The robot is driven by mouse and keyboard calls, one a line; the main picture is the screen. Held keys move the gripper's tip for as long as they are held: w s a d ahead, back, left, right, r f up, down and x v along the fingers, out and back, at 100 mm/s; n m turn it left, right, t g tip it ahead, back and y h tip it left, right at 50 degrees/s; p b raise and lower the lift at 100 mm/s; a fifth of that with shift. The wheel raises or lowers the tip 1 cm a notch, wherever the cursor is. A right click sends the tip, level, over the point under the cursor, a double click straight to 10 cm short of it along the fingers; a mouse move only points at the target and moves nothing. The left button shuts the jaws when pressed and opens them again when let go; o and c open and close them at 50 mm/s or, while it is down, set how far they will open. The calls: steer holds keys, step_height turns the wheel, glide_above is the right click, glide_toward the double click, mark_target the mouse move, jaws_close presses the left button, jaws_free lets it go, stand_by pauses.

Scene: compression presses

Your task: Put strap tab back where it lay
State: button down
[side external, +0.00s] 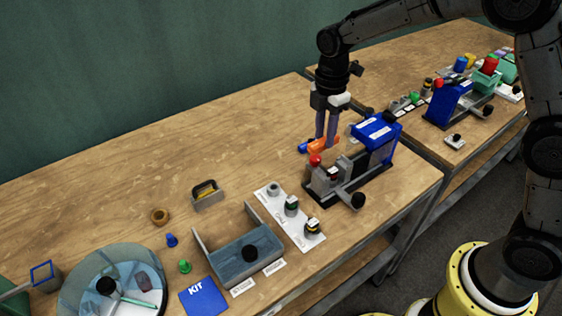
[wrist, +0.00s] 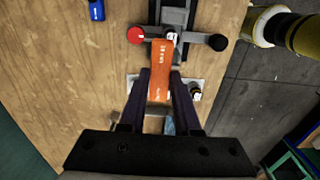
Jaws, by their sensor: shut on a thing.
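The strap tab, an orange strip with small print (wrist: 160,68), is between the two fingers of my gripper (wrist: 161,82) in the wrist view. In the side view the orange tab (side external: 320,146) shows at the fingertips of my gripper (side external: 326,140), which points down beside the blue and grey press (side external: 377,132). My gripper is shut on the tab. The tab's far end reaches toward the press's grey base (wrist: 175,17) in the wrist view; I cannot tell whether it touches the press or the table.
A red knob (side external: 315,160) and a black knob (side external: 358,200) stick out of the press. A blue piece (side external: 304,148) lies left of the tab. A white strip (side external: 287,212) with small cylinders lies in front. The wooden table's (side external: 130,180) back left is mostly clear.

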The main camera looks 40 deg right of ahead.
steer(key=shift+w+a+f, duration=0.15)
steer(key=shift+f, duration=0.35)
steer(key=shift+w+a+f, duration=0.1)
steer(key=shift+w+f, duration=0.05)
steer(key=shift+f, duration=0.35)
steer(key=w+f, duration=0.3)
steer(key=w, duration=0.1)
steer(key=w+a+f, duration=0.1)
steer(key=w+f, duration=0.2)
steer(key=w, duration=0.1)
steer(key=w+a+f, duration=0.1)
steer(key=w+f, duration=0.2)
steer(key=w, duration=0.1)
steer(key=shift+w+f, duration=0.1)
steer(key=shift+w, duration=0.3)
steer(key=shift+w+f, duration=0.15)
steer(key=shift+f, duration=1.6)
steer(key=shift+f, duration=0.1)
steer(key=c, duration=0.6)
jaws_free()
steer(key=shift+f, duration=0.1)
